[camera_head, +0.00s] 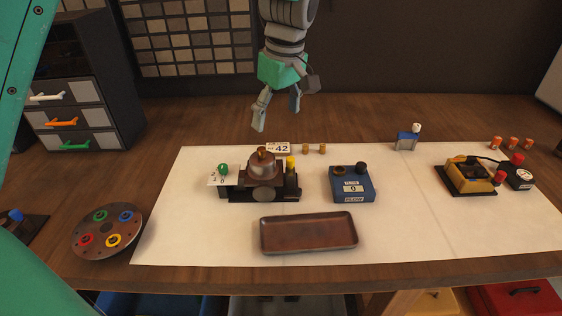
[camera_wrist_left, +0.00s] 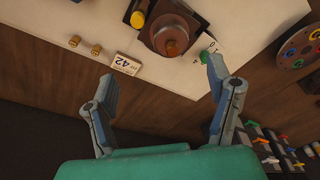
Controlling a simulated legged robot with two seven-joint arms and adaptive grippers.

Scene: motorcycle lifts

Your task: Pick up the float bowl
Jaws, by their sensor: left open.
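The round brown metal piece with a copper-coloured knob, which looks like the float bowl (camera_head: 264,167), sits on a black fixture (camera_head: 284,192) on the white mat. It also shows in the left wrist view (camera_wrist_left: 171,36), at the top, beyond the fingertips. My left gripper (camera_head: 277,118) hangs above and behind the bowl in the head view, its fingers apart and empty. In the left wrist view the two fingers (camera_wrist_left: 162,68) are spread, with the number 42 card (camera_wrist_left: 126,64) near one of them. My right gripper is not seen.
An empty brown tray (camera_head: 308,234) lies in front of the fixture. A blue box (camera_head: 352,184) stands to its right, with a yellow device (camera_head: 470,176) farther right. A round disc with coloured rings (camera_head: 107,230) is at left. The mat between the blue box and yellow device is clear.

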